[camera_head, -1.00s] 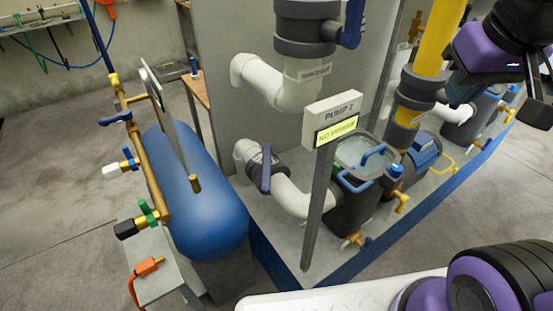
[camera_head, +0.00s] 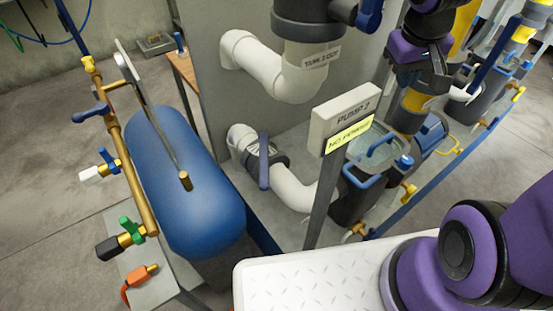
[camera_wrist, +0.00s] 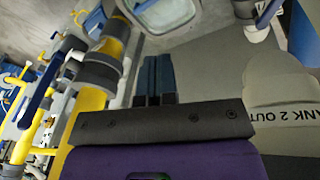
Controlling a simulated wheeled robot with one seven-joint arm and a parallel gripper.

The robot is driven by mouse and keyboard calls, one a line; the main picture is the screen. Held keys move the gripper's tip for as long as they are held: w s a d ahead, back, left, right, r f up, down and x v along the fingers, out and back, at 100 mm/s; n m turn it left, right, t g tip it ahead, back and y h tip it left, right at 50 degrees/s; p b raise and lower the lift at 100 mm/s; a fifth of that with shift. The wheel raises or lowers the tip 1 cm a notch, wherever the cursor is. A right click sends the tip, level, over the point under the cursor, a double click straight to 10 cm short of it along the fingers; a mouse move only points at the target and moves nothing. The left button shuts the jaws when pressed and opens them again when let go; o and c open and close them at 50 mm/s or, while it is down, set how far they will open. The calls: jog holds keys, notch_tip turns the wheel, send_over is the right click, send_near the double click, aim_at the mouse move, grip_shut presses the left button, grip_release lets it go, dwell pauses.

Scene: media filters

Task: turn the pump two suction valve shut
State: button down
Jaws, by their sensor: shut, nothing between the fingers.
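A dark grey valve with a blue lever (camera_head: 264,160) sits on the white pipe that runs into pump 2, left of the "PUMP 2" sign (camera_head: 345,117). The lever points up and down in the picture, across the slanting pipe. The pump's dark body with a clear lid (camera_head: 370,150) is right of the sign post. My gripper (camera_wrist: 155,70) is shut and empty in the wrist view, its dark fingers side by side. In the head view my wrist is at the upper right, above the pump and apart from the lever; its fingertips are hard to make out there.
A white pipe labelled "TANK 2 OUT" (camera_head: 285,72) with a blue-handled valve (camera_head: 369,14) hangs above. A blue tank (camera_head: 182,180) and brass pipework (camera_head: 137,180) stand at left. A yellow pipe (camera_wrist: 112,48) is near my gripper. The sign post stands between the lever and pump.

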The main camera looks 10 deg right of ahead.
jog(key=w+f+g+y, duration=0.15)
jog(key=w+f, duration=0.25)
jog(key=f, duration=0.6)
jog(key=m+y, duration=0.1)
jog(key=y, duration=0.9)
send_near(264, 159)
notch_tip(264, 159, down, 6)
jog(key=s+a, duration=0.2)
jog(key=s, duration=0.1)
jog(key=shift+w+a, duration=0.2)
jog(key=shift+a, duration=0.7)
jog(key=shift+a, duration=0.1)
